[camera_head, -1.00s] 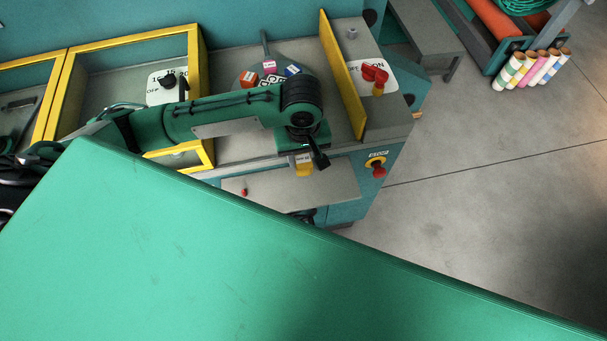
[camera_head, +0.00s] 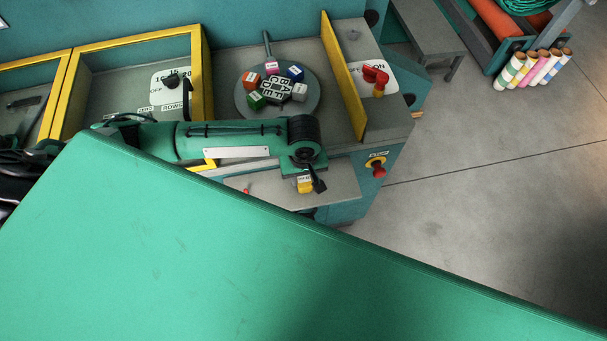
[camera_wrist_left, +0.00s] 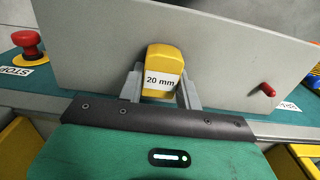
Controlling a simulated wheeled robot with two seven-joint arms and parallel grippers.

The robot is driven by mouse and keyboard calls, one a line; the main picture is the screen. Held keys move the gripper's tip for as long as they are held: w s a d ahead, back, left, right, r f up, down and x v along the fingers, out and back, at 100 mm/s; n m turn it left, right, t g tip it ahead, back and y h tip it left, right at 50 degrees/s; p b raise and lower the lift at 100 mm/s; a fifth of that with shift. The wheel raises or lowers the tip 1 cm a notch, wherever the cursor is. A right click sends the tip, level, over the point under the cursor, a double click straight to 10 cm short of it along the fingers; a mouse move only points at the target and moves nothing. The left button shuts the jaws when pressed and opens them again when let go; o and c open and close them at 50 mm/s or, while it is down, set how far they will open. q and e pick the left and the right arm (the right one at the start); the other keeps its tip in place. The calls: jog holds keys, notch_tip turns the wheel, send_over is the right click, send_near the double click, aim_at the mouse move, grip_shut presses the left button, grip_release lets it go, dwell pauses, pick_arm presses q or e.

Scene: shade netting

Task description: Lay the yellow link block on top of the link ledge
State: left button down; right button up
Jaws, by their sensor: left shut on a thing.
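The yellow link block (camera_head: 304,187), with a white label, is held by my left gripper (camera_head: 310,181) over the grey link ledge (camera_head: 340,188) on the machine's front. In the left wrist view the block (camera_wrist_left: 160,58) reads "20 mm" and sits between the two grey fingers of my left gripper (camera_wrist_left: 160,86), which is shut on it. The ledge plate (camera_wrist_left: 225,50) spreads behind the block there. I cannot tell whether the block touches it. A red peg (camera_wrist_left: 268,89) stands on the ledge. My right gripper is not in view.
A round grey tray (camera_head: 243,108) with several coloured blocks lies behind my arm. A yellow upright panel (camera_head: 342,75) stands right of it. A red stop button (camera_head: 379,171) is on the machine's front, right of the ledge. Yellow-framed windows (camera_head: 130,42) are at left.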

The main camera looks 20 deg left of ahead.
pick_arm(q)
jog(key=c, duration=1.1)
grip_release()
jog(key=shift+f, duration=0.1)
jog(key=shift+o, duration=0.7)
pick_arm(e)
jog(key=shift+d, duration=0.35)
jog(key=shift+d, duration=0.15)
pick_arm(q)
notch_tip(320, 180, up, 12)
jog(key=b, duration=0.2)
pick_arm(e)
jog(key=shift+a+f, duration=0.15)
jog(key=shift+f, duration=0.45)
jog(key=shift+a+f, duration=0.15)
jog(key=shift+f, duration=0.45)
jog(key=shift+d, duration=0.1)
